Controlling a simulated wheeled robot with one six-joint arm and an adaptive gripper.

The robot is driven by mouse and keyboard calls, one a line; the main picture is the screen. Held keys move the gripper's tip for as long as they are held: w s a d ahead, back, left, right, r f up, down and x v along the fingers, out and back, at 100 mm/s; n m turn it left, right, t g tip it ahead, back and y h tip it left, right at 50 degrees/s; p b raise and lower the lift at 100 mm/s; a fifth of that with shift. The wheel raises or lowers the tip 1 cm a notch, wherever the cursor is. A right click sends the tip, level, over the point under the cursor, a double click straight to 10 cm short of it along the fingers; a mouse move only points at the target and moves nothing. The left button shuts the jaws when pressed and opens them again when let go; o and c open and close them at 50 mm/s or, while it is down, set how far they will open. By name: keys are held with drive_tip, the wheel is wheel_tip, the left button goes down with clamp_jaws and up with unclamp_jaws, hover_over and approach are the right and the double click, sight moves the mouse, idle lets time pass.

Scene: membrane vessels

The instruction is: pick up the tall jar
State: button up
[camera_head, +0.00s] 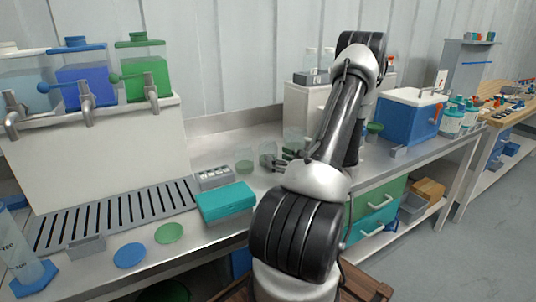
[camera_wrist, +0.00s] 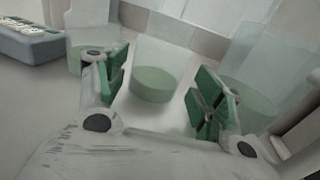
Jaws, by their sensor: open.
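My gripper (camera_wrist: 160,92) is open, its green-padded fingers spread apart. In the head view my gripper (camera_head: 272,160) is small, low over the steel bench. A clear jar with a green layer at its bottom (camera_wrist: 153,84) stands upright ahead, seen between the fingers; no contact shows. A similar clear jar (camera_wrist: 92,50) stands behind the left finger. Another clear jar (camera_wrist: 258,80) stands beyond the right finger and is partly hidden by it. The jar tops are cut off or faint, so I cannot tell which is the tallest.
A grey rack (camera_head: 214,177) and a teal box (camera_head: 227,201) lie left of my gripper. The rack also shows in the wrist view (camera_wrist: 28,44). Tanks with taps stand far left, including a blue one (camera_head: 80,77). A blue cooler (camera_head: 408,118) stands right of my arm.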

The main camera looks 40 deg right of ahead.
sight(275, 155)
drive_tip(key=shift+w, duration=1.6)
drive_tip(key=c, duration=0.7)
drive_tip(key=shift+c, duration=0.2)
wheel_tip(275, 155, up, 18)
